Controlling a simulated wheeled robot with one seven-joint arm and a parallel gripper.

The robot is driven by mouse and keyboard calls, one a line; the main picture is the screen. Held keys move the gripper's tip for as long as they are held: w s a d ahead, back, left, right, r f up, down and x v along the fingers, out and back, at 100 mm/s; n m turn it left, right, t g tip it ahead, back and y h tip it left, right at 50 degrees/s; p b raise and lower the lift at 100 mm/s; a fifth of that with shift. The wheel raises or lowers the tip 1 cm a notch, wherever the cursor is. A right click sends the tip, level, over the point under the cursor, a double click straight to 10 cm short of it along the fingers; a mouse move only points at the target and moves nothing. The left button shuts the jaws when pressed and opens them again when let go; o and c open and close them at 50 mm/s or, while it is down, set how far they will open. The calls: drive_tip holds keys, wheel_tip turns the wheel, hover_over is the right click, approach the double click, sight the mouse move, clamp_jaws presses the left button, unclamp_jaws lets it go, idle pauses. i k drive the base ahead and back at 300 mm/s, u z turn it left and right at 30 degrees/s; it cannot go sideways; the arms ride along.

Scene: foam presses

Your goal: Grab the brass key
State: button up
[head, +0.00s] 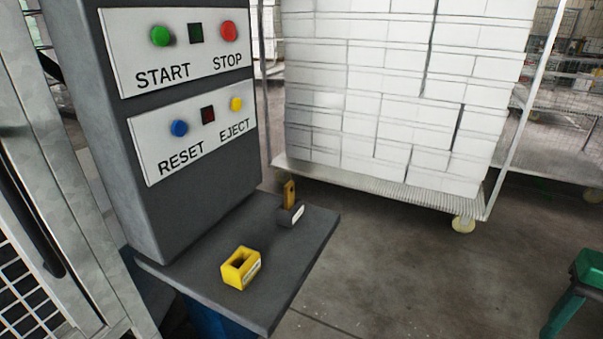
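The brass key (289,192) stands upright at the back right of a grey shelf (205,246). Its lower end is in a small dark block (287,217) with a white label; how deep it sits is hidden. A yellow block (238,272) with a dark opening in its top and a label on its side sits nearer the front of the shelf. The opening looks empty. My gripper is not in view.
A grey control panel (170,215) with START, STOP, RESET and EJECT buttons rises behind the shelf. A wheeled cage cart (385,190) loaded with white blocks stands behind. A green stool-like object (588,268) is at the right edge. Floor between is clear.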

sight(289, 190)
drive_tip(key=k, duration=1.3)
drive_tip(key=z, duration=0.45)
drive_tip(key=i, duration=1.55)
drive_tip(key=u, duration=0.45)
